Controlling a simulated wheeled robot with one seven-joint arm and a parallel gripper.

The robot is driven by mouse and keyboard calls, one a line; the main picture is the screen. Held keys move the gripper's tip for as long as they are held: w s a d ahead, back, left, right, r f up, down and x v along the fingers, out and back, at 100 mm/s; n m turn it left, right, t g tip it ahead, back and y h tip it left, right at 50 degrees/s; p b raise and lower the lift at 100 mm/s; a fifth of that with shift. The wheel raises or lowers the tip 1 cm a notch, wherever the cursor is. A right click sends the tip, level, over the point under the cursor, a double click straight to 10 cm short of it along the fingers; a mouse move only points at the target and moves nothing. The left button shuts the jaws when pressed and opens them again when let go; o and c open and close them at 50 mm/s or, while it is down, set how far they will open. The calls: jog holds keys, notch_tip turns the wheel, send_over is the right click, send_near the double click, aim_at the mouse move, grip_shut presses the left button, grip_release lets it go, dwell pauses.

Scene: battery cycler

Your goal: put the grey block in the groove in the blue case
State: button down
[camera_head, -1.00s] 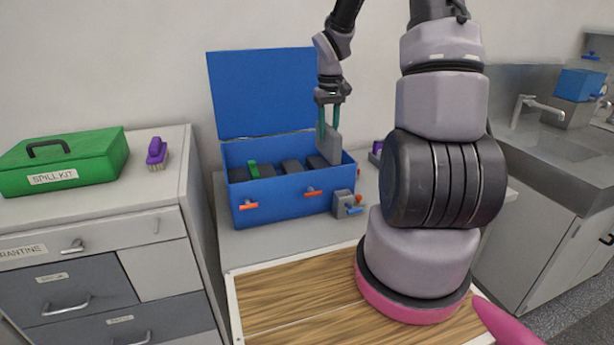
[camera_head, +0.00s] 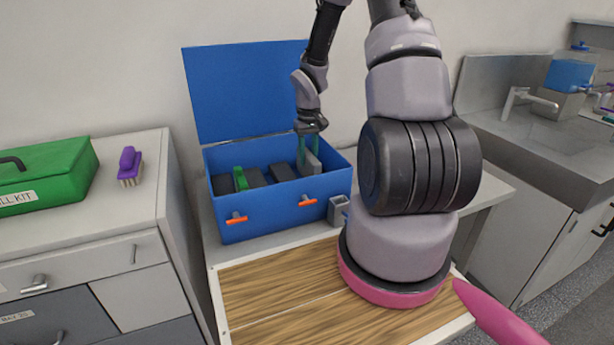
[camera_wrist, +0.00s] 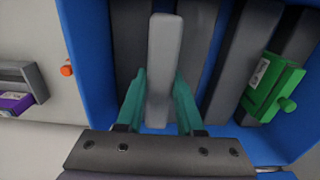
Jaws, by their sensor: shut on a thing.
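The blue case (camera_head: 275,217) stands with its lid raised on the counter by the wall. My gripper (camera_head: 308,153) reaches down into the right part of the case. In the wrist view my gripper (camera_wrist: 160,100) is shut on the light grey block (camera_wrist: 163,60), one green finger on each side. The block also shows in the head view (camera_head: 312,164), upright and partly below the case's front wall. Dark grey blocks or bars (camera_wrist: 235,60) stand on both sides of it. The groove under the block is hidden, so I cannot tell how deep the block sits.
A green clip-like piece (camera_wrist: 274,88) sits among the dark bars in the case. A small grey holder (camera_head: 338,211) stands right of the case. A green spill kit (camera_head: 48,175) and a purple brush (camera_head: 130,166) lie on the left cabinet. A sink is at the right.

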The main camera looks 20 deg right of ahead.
aim_at(308, 171)
jog(key=shift+f, duration=2.75)
jog(key=shift+f, duration=0.15)
jog(key=c, duration=0.5)
grip_release()
jog(key=shift+c, duration=0.2)
